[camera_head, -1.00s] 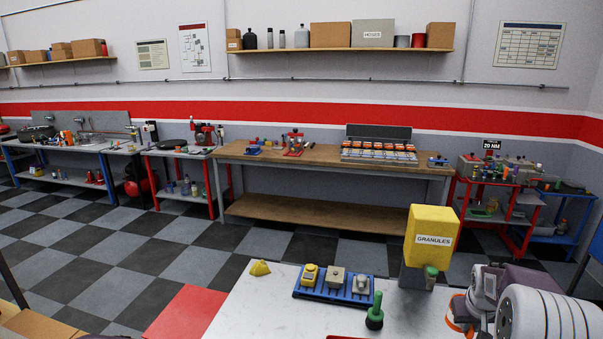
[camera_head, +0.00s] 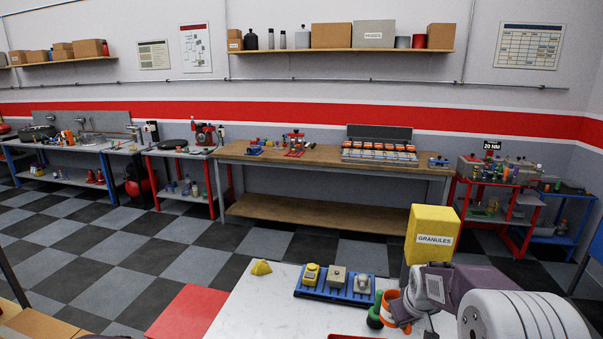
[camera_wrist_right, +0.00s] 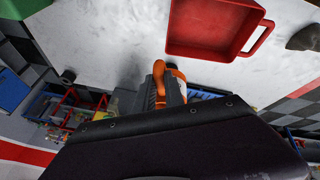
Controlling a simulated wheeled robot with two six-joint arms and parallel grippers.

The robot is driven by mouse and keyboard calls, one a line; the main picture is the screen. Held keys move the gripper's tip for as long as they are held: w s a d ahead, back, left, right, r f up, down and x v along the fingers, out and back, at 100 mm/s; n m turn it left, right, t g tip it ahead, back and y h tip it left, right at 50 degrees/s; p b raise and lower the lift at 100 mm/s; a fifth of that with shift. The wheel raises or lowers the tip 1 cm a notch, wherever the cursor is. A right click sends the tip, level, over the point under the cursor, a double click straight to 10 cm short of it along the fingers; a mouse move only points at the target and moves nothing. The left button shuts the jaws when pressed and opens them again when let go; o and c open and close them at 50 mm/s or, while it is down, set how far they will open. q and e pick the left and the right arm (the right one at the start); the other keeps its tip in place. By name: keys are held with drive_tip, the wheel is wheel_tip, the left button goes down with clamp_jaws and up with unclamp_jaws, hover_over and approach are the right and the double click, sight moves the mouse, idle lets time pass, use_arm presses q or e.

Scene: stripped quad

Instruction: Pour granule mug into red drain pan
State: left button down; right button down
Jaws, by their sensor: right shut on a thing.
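My right gripper (camera_head: 398,312) is shut on an orange mug (camera_head: 388,296) above the right part of the white table (camera_head: 270,315). In the right wrist view, the mug (camera_wrist_right: 176,73) shows as an orange rim and handle beside a dark finger. Its contents are hidden. The red drain pan (camera_wrist_right: 215,25) lies on the white table, ahead of the mug in the wrist view. Only a thin strip of the pan's rim (camera_head: 346,336) shows at the bottom of the head view. My left gripper is out of view.
A yellow dispenser labelled GRANULES (camera_head: 431,232) stands behind my right arm. A blue tray (camera_head: 335,287) with several small items sits at the table's far edge. A yellow wedge (camera_head: 261,267) is left of it.

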drive_tip(key=s+a+f+m+h, duration=0.1)
drive_tip(key=s+a+f, duration=0.3)
drive_tip(key=s+a, duration=0.4)
drive_tip(key=shift+s+a+f+m, duration=0.15)
drive_tip(key=shift+s+f+m, duration=0.25)
drive_tip(key=shift+s+m, duration=0.7)
drive_tip(key=shift+s+n, duration=0.25)
drive_tip(key=shift+n, duration=0.05)
